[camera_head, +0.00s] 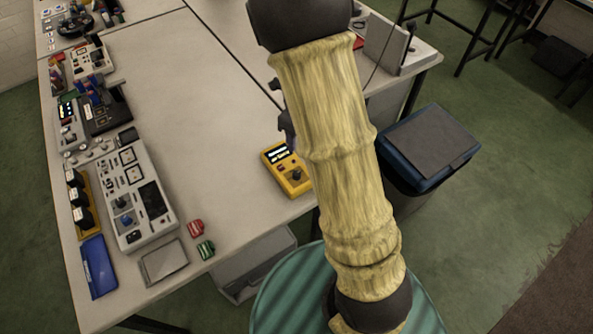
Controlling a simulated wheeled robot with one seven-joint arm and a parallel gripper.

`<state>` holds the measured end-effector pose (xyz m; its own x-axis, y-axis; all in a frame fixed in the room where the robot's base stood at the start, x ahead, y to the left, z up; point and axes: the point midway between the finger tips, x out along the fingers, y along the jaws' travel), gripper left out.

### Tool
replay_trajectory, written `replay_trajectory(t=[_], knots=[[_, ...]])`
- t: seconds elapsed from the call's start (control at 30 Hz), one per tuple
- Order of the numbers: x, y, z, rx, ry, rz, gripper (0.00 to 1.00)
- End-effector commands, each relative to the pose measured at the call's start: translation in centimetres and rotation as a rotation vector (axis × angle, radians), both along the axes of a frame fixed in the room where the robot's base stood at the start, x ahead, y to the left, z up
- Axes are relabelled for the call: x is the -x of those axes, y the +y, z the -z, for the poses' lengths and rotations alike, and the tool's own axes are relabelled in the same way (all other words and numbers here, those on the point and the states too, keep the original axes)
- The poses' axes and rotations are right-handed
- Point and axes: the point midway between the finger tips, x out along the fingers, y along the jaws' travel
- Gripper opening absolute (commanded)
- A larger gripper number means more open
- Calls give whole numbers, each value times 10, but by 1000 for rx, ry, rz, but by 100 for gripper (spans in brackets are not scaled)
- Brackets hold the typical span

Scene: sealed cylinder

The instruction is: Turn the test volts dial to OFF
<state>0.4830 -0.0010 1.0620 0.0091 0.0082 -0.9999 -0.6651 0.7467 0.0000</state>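A yellow handheld tester (272,160) lies near the right edge of the white table, with a small lit dark display. A dark dial (296,174) sits on its lower face; its markings and pointer are too small to read, so I cannot tell its setting. My arm in its yellow sleeve crosses in front and hides the tester's right side. A dark part that appears to be my gripper (286,124) shows just left of the arm, above the tester in the picture. Most of it is hidden behind the arm, and its fingers cannot be made out.
The white table (190,85) is clear left of the tester. A grey control panel (138,195), a blue tray (98,266), red (196,228) and green (206,249) small blocks lie at left. A dark bin with a blue rim (425,145) stands right of the table.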

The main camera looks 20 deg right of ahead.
Motion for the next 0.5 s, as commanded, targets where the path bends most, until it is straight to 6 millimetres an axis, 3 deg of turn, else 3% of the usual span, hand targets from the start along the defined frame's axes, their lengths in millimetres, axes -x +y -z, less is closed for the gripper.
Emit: replay_trajectory(t=[0.2,0.5], knots=[[-12,1,8,8,10,211,47],[-12,1,8,7,11,219,47]])
